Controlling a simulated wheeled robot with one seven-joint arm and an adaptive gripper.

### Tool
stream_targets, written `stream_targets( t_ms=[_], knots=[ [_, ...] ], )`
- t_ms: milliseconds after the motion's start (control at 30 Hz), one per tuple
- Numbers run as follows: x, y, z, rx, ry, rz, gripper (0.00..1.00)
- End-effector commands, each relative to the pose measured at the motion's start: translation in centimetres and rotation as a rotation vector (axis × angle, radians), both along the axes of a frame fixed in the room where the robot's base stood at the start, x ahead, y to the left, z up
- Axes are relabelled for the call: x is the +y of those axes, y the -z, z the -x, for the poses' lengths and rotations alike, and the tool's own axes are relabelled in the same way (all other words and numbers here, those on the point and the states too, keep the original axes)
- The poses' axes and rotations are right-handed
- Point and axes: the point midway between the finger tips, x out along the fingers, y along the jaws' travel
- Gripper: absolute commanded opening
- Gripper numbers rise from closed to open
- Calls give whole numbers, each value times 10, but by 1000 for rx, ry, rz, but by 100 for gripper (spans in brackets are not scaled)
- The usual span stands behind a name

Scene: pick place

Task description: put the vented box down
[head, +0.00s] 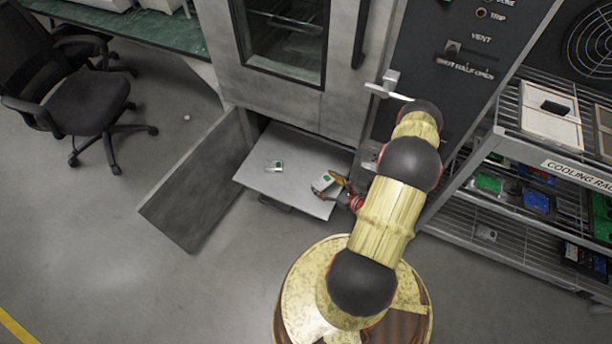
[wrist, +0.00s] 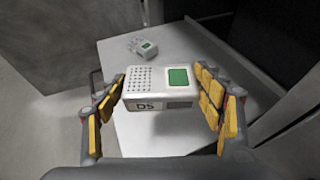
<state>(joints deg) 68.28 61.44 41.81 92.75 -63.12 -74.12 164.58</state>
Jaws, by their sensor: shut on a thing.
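The vented box is a small white box (wrist: 160,90) with a dotted vent patch, a green square on top and "D5" on its side. My gripper (wrist: 165,105) has its yellow-padded fingers on either side of the box and is shut on it. In the head view, the box (head: 322,183) and my gripper (head: 342,183) are over the right part of a pale pulled-out tray (head: 300,150). I cannot tell whether the box touches the tray. The tray also shows beneath the box in the wrist view (wrist: 190,50).
A second small white box with a green square (head: 275,166) lies farther left on the tray. An open door panel (head: 195,185) stands left of the tray. A cooling rack (head: 520,160) is at the right, an office chair (head: 85,100) at the left. The tray's middle is clear.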

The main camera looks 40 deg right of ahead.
Motion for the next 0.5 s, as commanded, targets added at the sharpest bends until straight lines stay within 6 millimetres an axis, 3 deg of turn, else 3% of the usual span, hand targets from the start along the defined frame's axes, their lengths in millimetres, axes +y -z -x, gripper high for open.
stream_targets(
  t_ms=[233,500],
  knots=[
    [-4,29,-58,-3,-6,4,39],
    [-8,70,-89,0,-1,1,39]
  ],
)
